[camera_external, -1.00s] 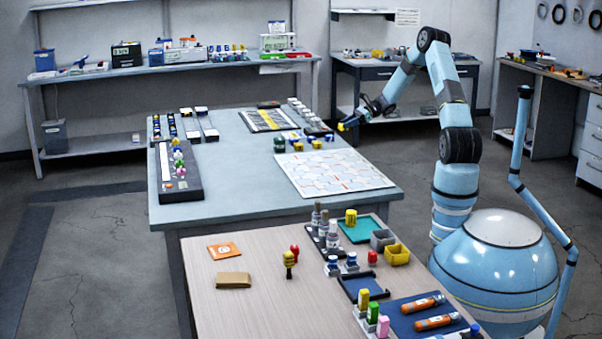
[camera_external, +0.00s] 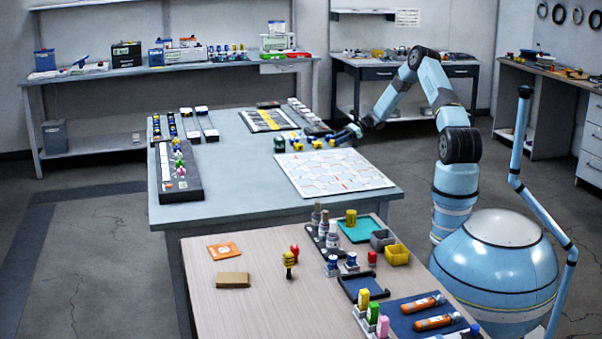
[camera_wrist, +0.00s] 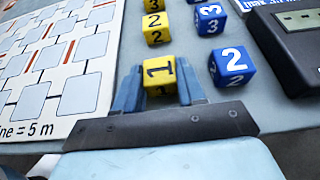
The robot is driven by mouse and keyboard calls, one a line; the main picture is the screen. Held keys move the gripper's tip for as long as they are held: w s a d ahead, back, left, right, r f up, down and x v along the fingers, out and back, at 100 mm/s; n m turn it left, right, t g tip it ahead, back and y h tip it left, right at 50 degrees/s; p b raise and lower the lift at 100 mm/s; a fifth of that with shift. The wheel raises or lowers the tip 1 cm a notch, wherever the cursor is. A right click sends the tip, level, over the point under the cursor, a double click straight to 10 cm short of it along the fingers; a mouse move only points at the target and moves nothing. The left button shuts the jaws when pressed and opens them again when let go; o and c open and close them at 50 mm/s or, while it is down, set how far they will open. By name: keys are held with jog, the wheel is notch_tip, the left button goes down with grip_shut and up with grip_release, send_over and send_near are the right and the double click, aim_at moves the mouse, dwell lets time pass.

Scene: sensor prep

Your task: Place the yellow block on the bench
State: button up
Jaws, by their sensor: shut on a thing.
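The yellow block (camera_wrist: 160,70) marked 1 sits between the fingers of my gripper (camera_wrist: 159,84) in the wrist view; the fingers are shut on its sides. In the external view my gripper (camera_external: 342,137) is low at the right edge of the blue-grey bench (camera_external: 240,165). The block is at or just above the bench top; I cannot tell whether it touches. Another yellow block (camera_wrist: 155,28) marked 2 lies just beyond it. A blue block (camera_wrist: 231,64) marked 2 stands to its right, with a blue block (camera_wrist: 211,18) marked 3 behind that.
A white grid board (camera_wrist: 70,60) lies left of the held block, and also shows on the bench in the external view (camera_external: 330,173). A dark device (camera_wrist: 295,40) is at the right. A wooden table (camera_external: 215,275) stands in front.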

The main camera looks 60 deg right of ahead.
jog(key=o, duration=1)
jog(key=shift+r, duration=0.1)
